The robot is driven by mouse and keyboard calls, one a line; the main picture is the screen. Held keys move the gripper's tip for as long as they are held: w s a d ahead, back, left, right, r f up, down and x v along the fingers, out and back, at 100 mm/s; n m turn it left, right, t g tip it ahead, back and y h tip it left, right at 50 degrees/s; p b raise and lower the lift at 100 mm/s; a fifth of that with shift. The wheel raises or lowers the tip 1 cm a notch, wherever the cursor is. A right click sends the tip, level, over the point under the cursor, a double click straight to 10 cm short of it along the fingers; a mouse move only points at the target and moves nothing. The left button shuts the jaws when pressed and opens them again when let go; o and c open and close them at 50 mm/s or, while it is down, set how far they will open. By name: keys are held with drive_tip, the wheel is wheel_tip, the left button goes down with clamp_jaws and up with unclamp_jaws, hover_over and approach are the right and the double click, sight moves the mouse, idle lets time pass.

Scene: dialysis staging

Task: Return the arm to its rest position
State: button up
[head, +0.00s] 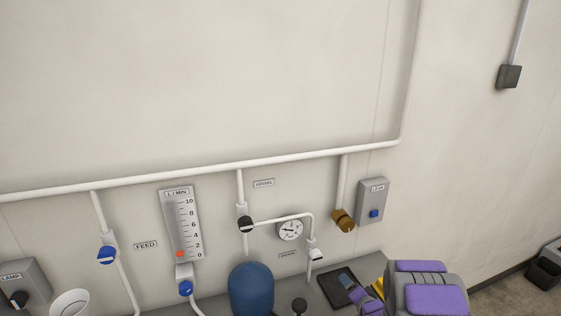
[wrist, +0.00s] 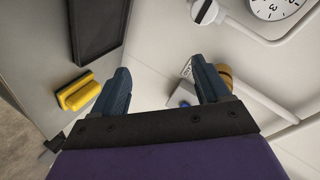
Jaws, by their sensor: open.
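My gripper (wrist: 162,85) is open and empty, with its two blue-grey fingers spread apart in the wrist view. In the head view my gripper (head: 352,287) shows at the lower right, at the end of my purple and grey arm. It appears over or near a dark tray (head: 333,283) on the grey counter (head: 310,290). Nothing is between the fingers. Part of my arm is cut off by the bottom edge of the head view.
A yellow object (wrist: 77,92) lies near the dark tray (wrist: 98,35). A blue tank (head: 251,290) stands left of my arm. The wall carries white pipes, a round gauge (head: 290,230), a brass fitting (head: 343,221) and the LEAK box (head: 373,201). The upper wall is clear.

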drive_tip(key=s+d+r+n+g+h+b, duration=0.2)
drive_tip(key=s+r+n+g+h+b, duration=0.35)
drive_tip(key=s, duration=0.95)
drive_tip(key=s+a+r+n+g+y+b, duration=0.1)
drive_tip(key=s+a+r+g+b, duration=0.1)
drive_tip(key=s, duration=0.9)
drive_tip(key=s+a+r+n+g+y+b, duration=0.1)
drive_tip(key=s+a+g, duration=0.3)
drive_tip(key=s, duration=0.8)
drive_tip(key=s+a+r+n+g+y+b, duration=0.1)
drive_tip(key=s+a+r+g+b, duration=0.2)
drive_tip(key=s+a, duration=0.3)
drive_tip(key=s, duration=0.5)
drive_tip(key=shift+s+a+r+n+g, duration=0.15)
drive_tip(key=shift+s+a+n+g, duration=0.05)
drive_tip(key=shift+s+n+g, duration=0.15)
